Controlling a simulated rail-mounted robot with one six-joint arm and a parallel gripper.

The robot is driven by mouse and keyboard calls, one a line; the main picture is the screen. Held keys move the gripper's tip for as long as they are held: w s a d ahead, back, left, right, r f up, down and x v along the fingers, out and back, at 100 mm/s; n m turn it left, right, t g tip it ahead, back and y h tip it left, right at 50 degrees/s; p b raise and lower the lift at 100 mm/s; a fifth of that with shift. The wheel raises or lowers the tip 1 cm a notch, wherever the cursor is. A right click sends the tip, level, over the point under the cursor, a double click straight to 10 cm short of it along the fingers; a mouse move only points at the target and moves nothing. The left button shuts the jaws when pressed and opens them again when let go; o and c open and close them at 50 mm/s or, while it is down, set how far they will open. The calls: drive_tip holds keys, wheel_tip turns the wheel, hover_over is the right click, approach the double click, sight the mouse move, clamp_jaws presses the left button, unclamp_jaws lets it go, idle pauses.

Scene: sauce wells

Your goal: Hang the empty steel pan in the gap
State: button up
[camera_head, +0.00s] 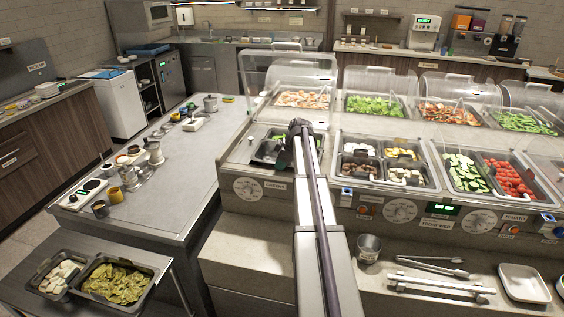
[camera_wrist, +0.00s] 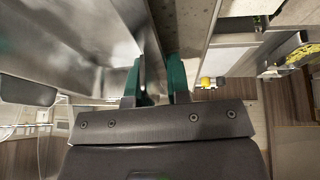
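My gripper (camera_head: 297,132) is over the left end of the serving counter, above the leftmost well. A dark compartment (camera_head: 267,150) shows in that well, partly hidden behind my gripper and arm. In the wrist view the two green fingers of my gripper (camera_wrist: 159,75) stand a little apart. A large, bare, shiny steel surface (camera_wrist: 70,45) fills the left side there, and its edge runs down to the fingers. I cannot tell whether this is the empty pan or the counter, or whether the fingers pinch it.
The counter's other wells hold mushrooms, cucumber (camera_head: 463,172) and tomatoes (camera_head: 508,178). Clear covers (camera_head: 380,80) stand behind. A steel cup (camera_head: 369,248), tongs (camera_head: 432,265) and a white tray (camera_head: 524,283) lie in front. Filled pans (camera_head: 116,281) stand on the left cart.

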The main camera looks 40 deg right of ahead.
drive_tip(key=shift+s+a+f+g+p, duration=0.1)
drive_tip(key=shift+s+a+g+p, duration=0.25)
drive_tip(key=shift+s+p, duration=0.45)
drive_tip(key=shift+o, duration=1)
drive_tip(key=w+p+v, duration=0.1)
drive_tip(key=p+v, duration=0.8)
drive_tip(key=v, duration=0.1)
drive_tip(key=shift+d+r+p, duration=0.2)
drive_tip(key=shift+d+p, duration=0.05)
drive_tip(key=shift+p, duration=0.15)
drive_tip(key=shift+s+d+r, duration=0.15)
drive_tip(key=shift+s, duration=0.05)
